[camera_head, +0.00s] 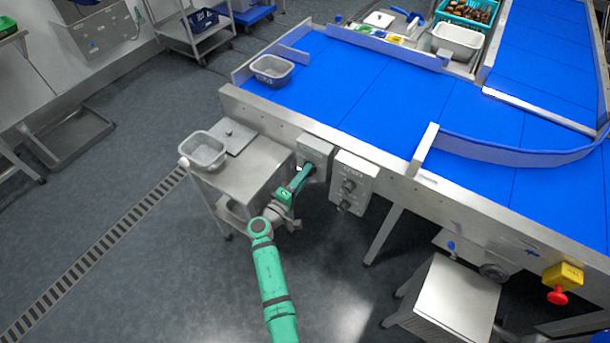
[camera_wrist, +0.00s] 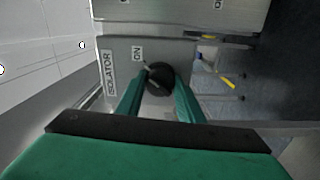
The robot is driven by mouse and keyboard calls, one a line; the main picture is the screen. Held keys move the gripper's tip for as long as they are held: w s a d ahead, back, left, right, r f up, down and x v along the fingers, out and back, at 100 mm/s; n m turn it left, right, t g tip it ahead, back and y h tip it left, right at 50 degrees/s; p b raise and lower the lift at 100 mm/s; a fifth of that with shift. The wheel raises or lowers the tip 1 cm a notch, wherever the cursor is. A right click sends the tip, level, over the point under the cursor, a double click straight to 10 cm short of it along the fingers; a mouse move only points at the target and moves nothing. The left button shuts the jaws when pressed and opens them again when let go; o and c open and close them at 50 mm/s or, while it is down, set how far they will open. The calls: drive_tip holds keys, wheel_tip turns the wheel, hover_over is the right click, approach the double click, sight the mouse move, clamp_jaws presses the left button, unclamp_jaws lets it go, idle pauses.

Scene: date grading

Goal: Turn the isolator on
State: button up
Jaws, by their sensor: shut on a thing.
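The isolator is a grey box (camera_head: 316,151) on the front side of the conveyor, left of a second control box. In the wrist view its panel (camera_wrist: 119,60) carries the labels ISOLATOR and ON, with a round black knob (camera_wrist: 159,78) bearing a light pointer line. The line's far end points toward the upper left, near the ON label. My gripper (camera_head: 303,172) reaches the front of the box. In the wrist view my gripper (camera_wrist: 160,95) has its two green fingers shut on the knob, one on each side. The fingers hide part of the knob's sides.
A second control box (camera_head: 354,179) with dark knobs is close to the right. A steel side table (camera_head: 249,176) with a grey tub (camera_head: 203,151) stands to the left. A yellow box with a red stop button (camera_head: 558,295) is at the far right.

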drive_tip(key=shift+s+f+m, duration=0.1)
drive_tip(key=shift+f+m, duration=0.05)
drive_tip(key=shift+m, duration=0.35)
drive_tip(key=shift+a, duration=0.1)
drive_tip(key=o, duration=1.1)
drive_tip(key=shift+c, duration=0.2)
drive_tip(key=v, duration=1)
drive_tip(key=shift+s, duration=0.25)
drive_tip(key=shift+a, duration=0.1)
